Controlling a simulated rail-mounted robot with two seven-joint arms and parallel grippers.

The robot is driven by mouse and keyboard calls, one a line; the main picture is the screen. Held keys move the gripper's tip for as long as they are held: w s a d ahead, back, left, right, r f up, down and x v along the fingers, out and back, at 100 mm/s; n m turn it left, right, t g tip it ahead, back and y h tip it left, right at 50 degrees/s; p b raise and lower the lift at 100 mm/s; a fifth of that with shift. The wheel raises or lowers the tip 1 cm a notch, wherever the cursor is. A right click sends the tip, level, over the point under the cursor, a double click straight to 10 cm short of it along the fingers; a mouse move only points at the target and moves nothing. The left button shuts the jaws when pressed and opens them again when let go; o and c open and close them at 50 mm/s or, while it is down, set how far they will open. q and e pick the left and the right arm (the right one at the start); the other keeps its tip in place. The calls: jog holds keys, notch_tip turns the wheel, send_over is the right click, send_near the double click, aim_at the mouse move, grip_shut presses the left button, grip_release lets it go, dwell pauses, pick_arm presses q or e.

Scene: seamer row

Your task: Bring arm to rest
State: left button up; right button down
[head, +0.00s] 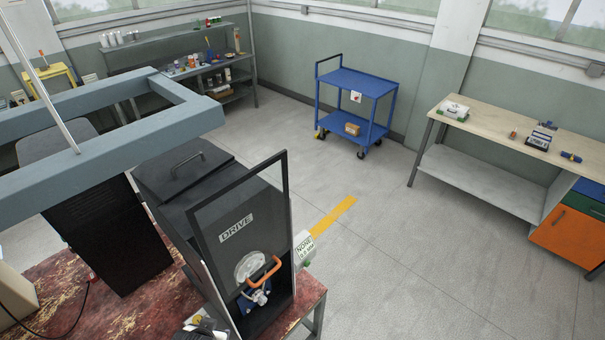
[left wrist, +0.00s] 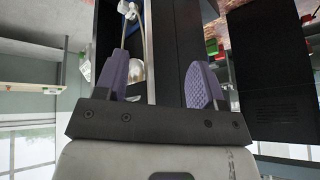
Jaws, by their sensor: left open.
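My left gripper (left wrist: 161,66) shows in the left wrist view with its two purple ridged fingers spread wide apart. No object is clamped between them; a pale upright rod or edge and dark panels show behind the gap. In the head view I cannot clearly make out the left gripper; a small black and white part at the bottom edge is too cut off to name. My right gripper is in neither view.
A dark cabinet marked DRIVE (head: 237,228) has a raised clear panel and an orange handle (head: 263,270) at its front. It stands on a worn red table (head: 140,312). A blue cart (head: 357,83) and a workbench (head: 480,125) stand beyond open floor.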

pick_arm(q)
jog(key=s+d+r+m+h, duration=0.1)
jog(key=s+r, duration=0.2)
jog(key=s, duration=0.3)
jog(key=s+d+r, duration=0.1)
jog(key=s+r, duration=0.2)
jog(key=s, duration=0.2)
jog(key=s+f+g+p, duration=0.1)
jog(key=s+f, duration=0.4)
jog(key=s, duration=0.6)
jog(key=shift+s+g, duration=0.2)
jog(key=shift+g, duration=0.3)
jog(key=shift+d, duration=0.1)
